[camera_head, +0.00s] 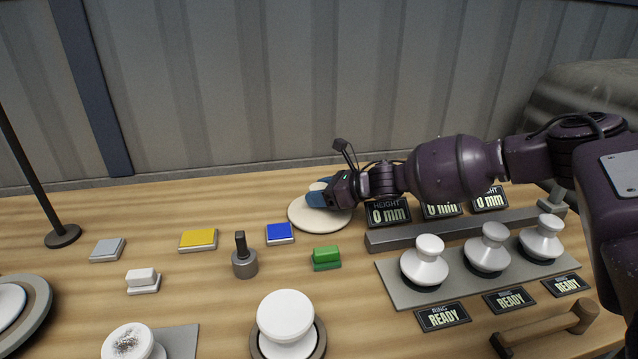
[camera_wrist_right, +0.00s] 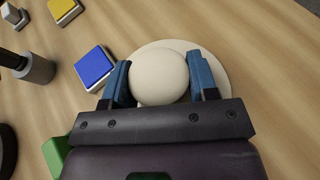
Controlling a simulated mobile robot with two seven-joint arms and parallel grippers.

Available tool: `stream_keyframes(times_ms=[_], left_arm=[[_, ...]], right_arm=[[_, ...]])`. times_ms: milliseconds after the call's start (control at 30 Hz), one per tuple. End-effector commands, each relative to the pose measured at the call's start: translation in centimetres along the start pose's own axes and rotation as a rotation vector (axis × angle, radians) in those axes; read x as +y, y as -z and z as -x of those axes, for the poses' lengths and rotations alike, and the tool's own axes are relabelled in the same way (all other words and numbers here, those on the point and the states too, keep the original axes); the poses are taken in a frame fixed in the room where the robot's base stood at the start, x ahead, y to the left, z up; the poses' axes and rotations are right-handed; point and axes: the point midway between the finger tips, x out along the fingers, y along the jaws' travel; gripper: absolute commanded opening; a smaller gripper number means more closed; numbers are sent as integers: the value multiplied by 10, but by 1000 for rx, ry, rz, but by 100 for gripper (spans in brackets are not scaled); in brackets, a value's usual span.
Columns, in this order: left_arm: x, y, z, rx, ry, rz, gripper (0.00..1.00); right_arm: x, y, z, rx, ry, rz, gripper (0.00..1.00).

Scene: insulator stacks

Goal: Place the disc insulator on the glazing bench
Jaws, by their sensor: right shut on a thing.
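A cream disc insulator (camera_head: 322,216), a wide flat disc with a rounded cap, is at the back middle of the wooden bench top (camera_head: 210,290). My right gripper (camera_head: 318,197) reaches it from the right and is shut on its cap. In the right wrist view the blue fingers (camera_wrist_right: 161,82) stand on either side of the cream cap, with the wider disc (camera_wrist_right: 222,66) showing beyond it. I cannot tell whether the disc touches the wood. My left gripper is not in view. Which surface is the glazing bench is not labelled.
White insulators (camera_head: 425,268) stand on a grey plate (camera_head: 392,295) at the right, with READY signs in front and 0 mm displays behind. Another white insulator (camera_head: 286,315) stands front middle. A blue block (camera_head: 280,233), green block (camera_head: 326,255) and dark weight (camera_head: 244,262) are nearby.

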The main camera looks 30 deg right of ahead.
Motion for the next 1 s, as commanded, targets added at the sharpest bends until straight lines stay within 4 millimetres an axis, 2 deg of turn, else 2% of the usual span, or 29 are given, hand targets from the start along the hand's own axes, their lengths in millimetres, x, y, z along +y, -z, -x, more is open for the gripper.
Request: stream_keyframes(times_ms=[433, 467, 600, 633, 1000], left_arm=[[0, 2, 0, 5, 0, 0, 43], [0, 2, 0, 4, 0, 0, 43], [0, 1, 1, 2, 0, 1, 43], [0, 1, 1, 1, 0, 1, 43], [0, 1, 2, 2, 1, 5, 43]], right_arm=[[0, -2, -1, -8, 0, 3, 0], [0, 2, -1, -3, 0, 1, 55], [0, 2, -1, -3, 0, 2, 76], [0, 2, -1, -3, 0, 2, 79], [0, 0, 2, -2, 1, 4, 79]])
